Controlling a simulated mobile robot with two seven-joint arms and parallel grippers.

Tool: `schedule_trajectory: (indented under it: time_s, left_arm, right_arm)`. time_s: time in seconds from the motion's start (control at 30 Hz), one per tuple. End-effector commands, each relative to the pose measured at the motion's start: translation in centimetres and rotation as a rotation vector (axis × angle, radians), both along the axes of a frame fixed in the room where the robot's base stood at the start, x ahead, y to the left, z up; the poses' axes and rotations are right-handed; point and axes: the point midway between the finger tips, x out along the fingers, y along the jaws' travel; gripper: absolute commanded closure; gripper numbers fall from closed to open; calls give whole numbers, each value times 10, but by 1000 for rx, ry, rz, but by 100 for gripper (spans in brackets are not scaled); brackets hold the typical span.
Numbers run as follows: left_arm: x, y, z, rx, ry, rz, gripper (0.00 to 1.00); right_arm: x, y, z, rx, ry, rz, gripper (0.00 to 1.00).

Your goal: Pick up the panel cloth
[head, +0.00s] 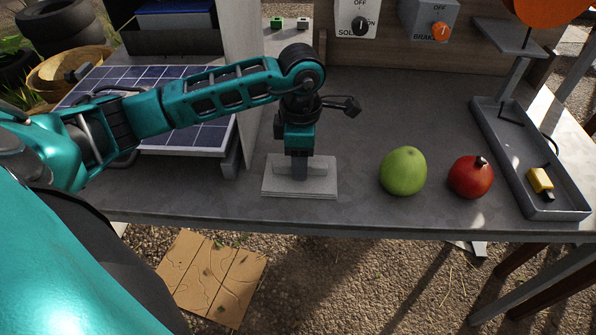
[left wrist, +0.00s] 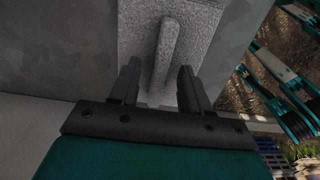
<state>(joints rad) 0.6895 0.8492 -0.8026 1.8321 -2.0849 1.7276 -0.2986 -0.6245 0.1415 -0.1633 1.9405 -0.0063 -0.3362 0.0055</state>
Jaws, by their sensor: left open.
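The panel cloth (head: 322,180) is a pale grey folded pad lying flat near the front edge of the grey table (head: 350,215). In the left wrist view it shows a raised upright ridge (left wrist: 168,45) along its middle. My left gripper (head: 299,178) points straight down over the cloth and hides its middle in the head view. In the left wrist view the left gripper's fingers (left wrist: 160,75) are apart, one on each side of the ridge. I cannot tell whether they touch it.
A solar panel (head: 188,135) lies left, under my left arm. Switches (head: 360,25) line the back.

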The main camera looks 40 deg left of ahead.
Motion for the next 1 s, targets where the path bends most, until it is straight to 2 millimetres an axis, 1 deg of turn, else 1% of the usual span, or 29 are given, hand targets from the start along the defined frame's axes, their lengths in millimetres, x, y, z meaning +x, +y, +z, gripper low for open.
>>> schedule_trajectory:
  time_s: [0.03,0.07,0.5,0.87,1.0]
  left_arm:
    - [0,0,1,0,0,0,54]
    - [0,0,1,0,0,0,57]
    - [0,0,1,0,0,0,99]
    - [0,1,1,1,-1,0,100]
    - [1,2,6,1,-1,1,100]
  right_arm:
    - [0,0,0,0,0,0,57]
    - [0,0,0,0,0,0,57]
    - [0,0,1,-1,0,-1,57]
    - [0,0,1,-1,0,0,57]
    - [0,-1,4,-1,0,0,57]
